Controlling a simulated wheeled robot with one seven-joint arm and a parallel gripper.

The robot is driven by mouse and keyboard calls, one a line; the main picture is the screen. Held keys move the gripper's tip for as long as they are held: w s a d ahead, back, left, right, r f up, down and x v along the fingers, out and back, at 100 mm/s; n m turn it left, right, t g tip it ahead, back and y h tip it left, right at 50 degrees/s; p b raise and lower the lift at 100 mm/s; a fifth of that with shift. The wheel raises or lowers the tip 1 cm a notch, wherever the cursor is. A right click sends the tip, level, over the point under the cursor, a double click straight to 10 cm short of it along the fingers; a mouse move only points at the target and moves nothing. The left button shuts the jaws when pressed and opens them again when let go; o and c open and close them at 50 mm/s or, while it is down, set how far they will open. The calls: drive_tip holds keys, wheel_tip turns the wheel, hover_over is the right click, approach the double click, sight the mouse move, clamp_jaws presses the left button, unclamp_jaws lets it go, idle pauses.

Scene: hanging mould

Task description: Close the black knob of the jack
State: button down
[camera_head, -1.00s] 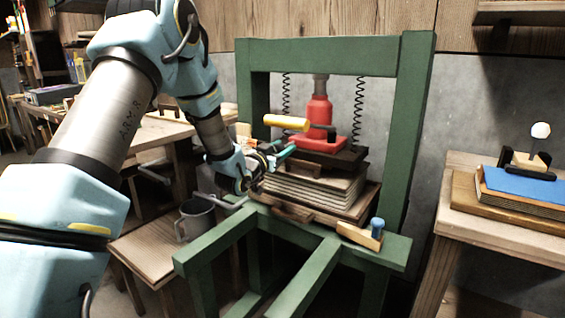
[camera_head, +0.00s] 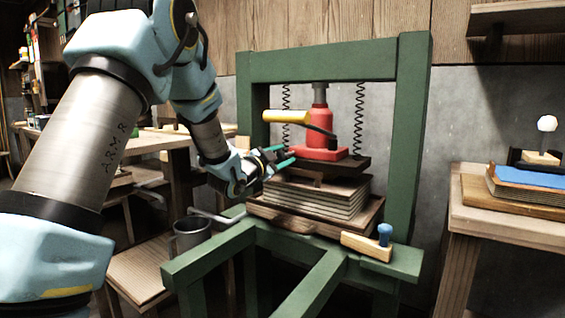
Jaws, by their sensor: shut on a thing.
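The red jack (camera_head: 320,140) stands upright on the dark top plate of the press, under the green frame's top beam. Its lever has a yellow grip (camera_head: 285,116) pointing left and a black part across the jack's front. My gripper (camera_head: 281,156) has green fingertips and reaches from the left to the lower left side of the jack's base. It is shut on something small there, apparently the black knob. The knob itself is hidden or too small to make out between the fingertips.
The green press frame (camera_head: 414,140) surrounds the jack, with coil springs on both sides. A stack of boards (camera_head: 315,197) lies beneath. A grey mug (camera_head: 190,238) stands at lower left. A blue-knobbed wooden block (camera_head: 367,246) sits on the front beam. A side table (camera_head: 483,222) is at right.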

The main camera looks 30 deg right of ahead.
idle(0.4)
drive_tip(key=shift+c, duration=1.6)
unclamp_jaws()
drive_tip(key=v, duration=1)
drive_tip(key=shift+s+a, duration=0.2)
drive_tip(key=shift+a, duration=0.15)
